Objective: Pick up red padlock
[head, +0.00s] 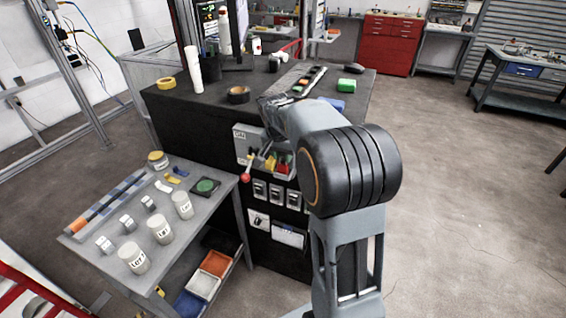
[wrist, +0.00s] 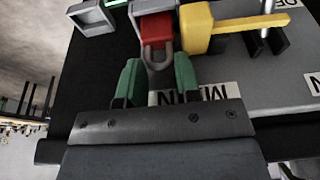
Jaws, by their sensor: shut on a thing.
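The red padlock (wrist: 156,27) is at the top centre of the wrist view, with its grey shackle pointing toward my gripper (wrist: 158,68). My gripper's two green-tipped fingers lie on either side of the shackle and are shut on the padlock. In the head view a red padlock (head: 283,169) shows at the lock station (head: 246,140) on the dark bench's front.
A yellow piece (wrist: 198,30) sits close beside the padlock, with a metal rod and black clips farther right. A grey square frame (wrist: 92,17) is on the left. In the head view, a side table (head: 160,265) with white cups stands left of the bench.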

